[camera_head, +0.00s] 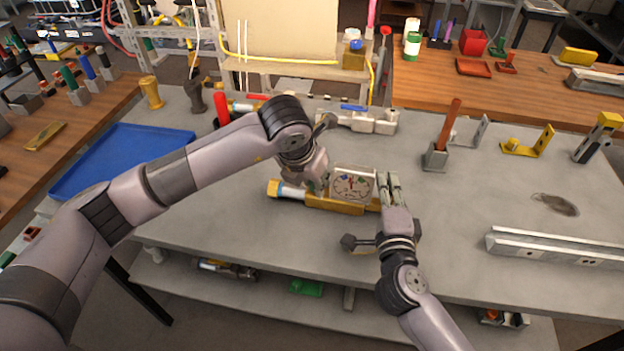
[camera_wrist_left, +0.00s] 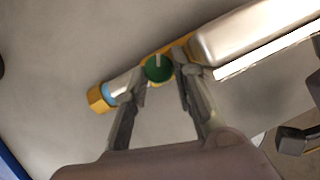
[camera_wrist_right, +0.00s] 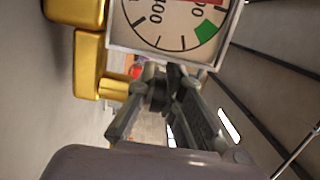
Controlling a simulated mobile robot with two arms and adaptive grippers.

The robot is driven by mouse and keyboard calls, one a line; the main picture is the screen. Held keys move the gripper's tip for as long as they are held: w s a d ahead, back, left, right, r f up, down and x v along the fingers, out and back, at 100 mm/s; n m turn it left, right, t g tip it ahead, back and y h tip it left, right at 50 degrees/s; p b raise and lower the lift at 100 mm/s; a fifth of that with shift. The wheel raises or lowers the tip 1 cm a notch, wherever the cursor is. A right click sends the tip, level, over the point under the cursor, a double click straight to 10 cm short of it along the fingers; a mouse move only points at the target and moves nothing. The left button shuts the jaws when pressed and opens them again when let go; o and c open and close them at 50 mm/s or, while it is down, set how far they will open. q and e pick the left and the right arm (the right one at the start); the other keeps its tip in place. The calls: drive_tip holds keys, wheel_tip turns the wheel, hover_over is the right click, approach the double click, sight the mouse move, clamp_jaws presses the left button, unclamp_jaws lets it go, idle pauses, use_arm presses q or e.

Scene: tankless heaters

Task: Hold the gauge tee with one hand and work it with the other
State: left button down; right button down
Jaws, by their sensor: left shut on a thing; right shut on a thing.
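The gauge tee lies along the grey bench, with a brass body (camera_head: 335,205), a square white dial (camera_head: 353,184) and a pale, blue-banded left end with a brass hex cap (camera_head: 273,188). My left gripper (camera_head: 322,184) is shut on the tee left of the dial. In the left wrist view, a green round part (camera_wrist_left: 158,68) of the tee sits between its fingers. My right gripper (camera_head: 388,184) is shut at the tee's right end, beside the dial.
A blue tray (camera_head: 125,155) lies at the left. A block with a rust-brown handle (camera_head: 447,135) and a yellow bracket (camera_head: 530,142) stand to the right. A long metal rail (camera_head: 555,248) lies at the front right. Bench around the tee's front left is clear.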

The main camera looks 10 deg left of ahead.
use_arm(q)
drive_tip(key=shift+n, duration=0.6)
drive_tip(key=c, duration=1.3)
unclamp_jaws()
drive_tip(key=shift+s+d, duration=0.15)
drive_tip(key=shift+d, duration=0.05)
drive_tip(key=shift+m, duration=0.3)
